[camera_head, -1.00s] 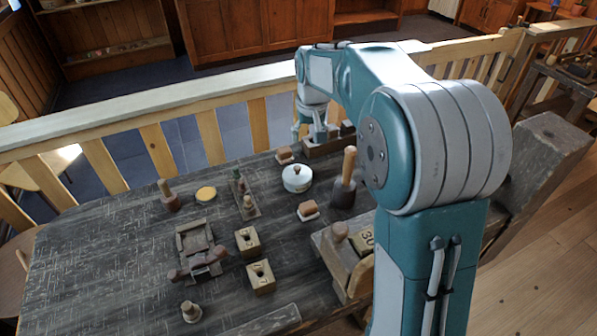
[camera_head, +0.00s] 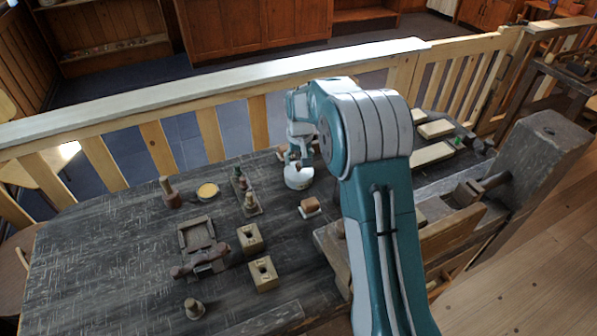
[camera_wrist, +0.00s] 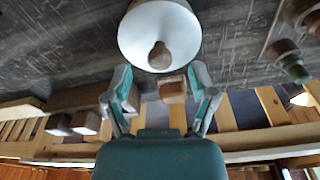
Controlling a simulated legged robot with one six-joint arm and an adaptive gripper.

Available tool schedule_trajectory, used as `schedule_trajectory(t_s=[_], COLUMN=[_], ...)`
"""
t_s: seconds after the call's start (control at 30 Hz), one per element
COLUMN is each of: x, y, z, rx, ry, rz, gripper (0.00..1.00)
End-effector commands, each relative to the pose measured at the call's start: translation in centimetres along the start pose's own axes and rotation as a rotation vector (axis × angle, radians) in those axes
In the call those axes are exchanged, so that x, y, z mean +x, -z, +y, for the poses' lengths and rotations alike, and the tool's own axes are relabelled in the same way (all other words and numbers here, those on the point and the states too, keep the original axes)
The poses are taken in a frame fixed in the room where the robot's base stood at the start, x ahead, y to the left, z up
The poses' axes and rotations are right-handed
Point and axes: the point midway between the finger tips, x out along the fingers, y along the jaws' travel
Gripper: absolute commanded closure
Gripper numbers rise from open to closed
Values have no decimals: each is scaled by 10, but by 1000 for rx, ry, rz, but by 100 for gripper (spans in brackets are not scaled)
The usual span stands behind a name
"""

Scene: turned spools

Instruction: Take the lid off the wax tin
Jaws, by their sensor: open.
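The wax tin, a round white tin with a knobbed lid (camera_head: 298,179), stands on the dark workbench in the head view. In the wrist view its white lid (camera_wrist: 150,30) with a brown knob (camera_wrist: 160,55) fills the upper middle. My gripper (camera_head: 300,155) is above and close to the tin in the head view. In the wrist view my gripper (camera_wrist: 161,72) is open, its two fingers spread wide, with the knob just beyond and between the tips. Nothing is held. The knob is hidden by my gripper in the head view.
A small rack with spools (camera_head: 245,193) stands left of the tin. A brown block with a pale base (camera_head: 310,208) lies in front of it. A yellow round disc (camera_head: 207,191) and a wooden railing (camera_head: 210,135) are farther left and behind.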

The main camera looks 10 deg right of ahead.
Motion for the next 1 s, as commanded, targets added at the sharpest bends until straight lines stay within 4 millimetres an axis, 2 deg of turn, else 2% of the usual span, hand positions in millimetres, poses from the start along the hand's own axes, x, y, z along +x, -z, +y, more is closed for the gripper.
schedule_trajectory(t_s=[0.03,0.17,0.43,0.47,0.5,0.57,0.6,1.0], x=[9,24,27,27,27,27,27,26], y=[-2,-1,-1,-1,-1,-1,-1,-1], z=[-2,-1,0,0,-1,-1,-1,-1], rx=[-1,0,0,0,0,0,0,0], ry=[0,0,1,0,0,0,0,0], rz=[-3,-1,1,1,1,1,1,0], gripper=[27,27,27,36,53,80,98,100])
